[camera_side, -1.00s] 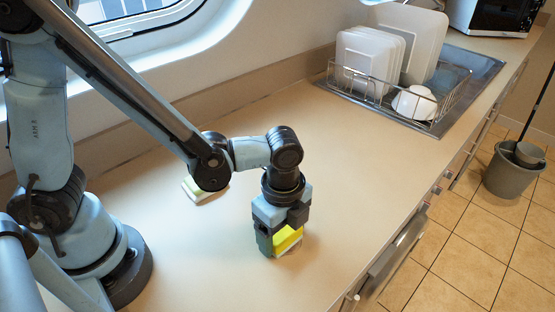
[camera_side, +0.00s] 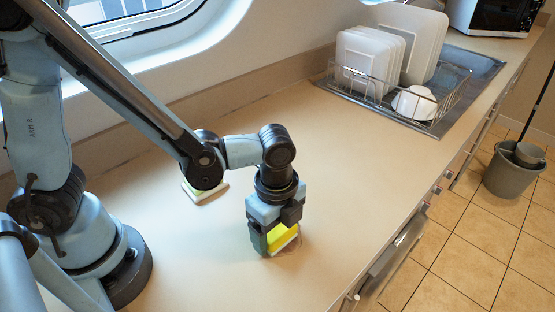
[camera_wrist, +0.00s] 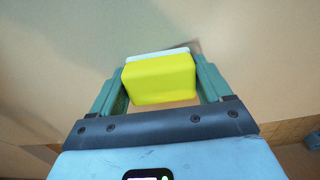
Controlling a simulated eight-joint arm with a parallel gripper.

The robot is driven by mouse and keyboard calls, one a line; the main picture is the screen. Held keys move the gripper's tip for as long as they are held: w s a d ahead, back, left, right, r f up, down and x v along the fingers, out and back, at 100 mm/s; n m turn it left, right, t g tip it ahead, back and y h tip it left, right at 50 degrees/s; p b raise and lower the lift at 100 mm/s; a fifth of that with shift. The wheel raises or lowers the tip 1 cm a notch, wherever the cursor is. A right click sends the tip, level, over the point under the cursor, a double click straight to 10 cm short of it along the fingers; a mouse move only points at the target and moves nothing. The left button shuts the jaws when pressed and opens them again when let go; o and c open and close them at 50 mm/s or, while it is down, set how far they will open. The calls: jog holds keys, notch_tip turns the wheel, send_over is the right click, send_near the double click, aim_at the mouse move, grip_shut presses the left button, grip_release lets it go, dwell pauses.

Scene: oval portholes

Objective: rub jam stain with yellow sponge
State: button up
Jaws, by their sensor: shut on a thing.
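The yellow sponge (camera_side: 283,236) has a white layer on its underside. It is held low over the counter, and I cannot tell whether it touches the surface. My gripper (camera_side: 271,243) points down and is shut on it. In the wrist view the sponge (camera_wrist: 160,80) sits between the two teal fingers of my gripper (camera_wrist: 158,72), with its white layer at the far edge. I cannot make out a jam stain clearly; a faint darker patch by the sponge could be a shadow or a stain.
A pale green and white sponge (camera_side: 204,191) lies on the counter (camera_side: 345,175), partly behind my arm. A wire dish rack (camera_side: 372,92) with white plates and a bowl (camera_side: 414,102) stands at the back right. The counter around the held sponge is clear. A grey bucket (camera_side: 514,170) is on the floor.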

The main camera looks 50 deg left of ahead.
jog(key=shift+w+f, duration=0.1)
jog(key=shift+w, duration=3)
jog(key=shift+s+f, duration=0.1)
jog(key=shift+s, duration=4.9)
notch_tip(320, 180, up, 8)
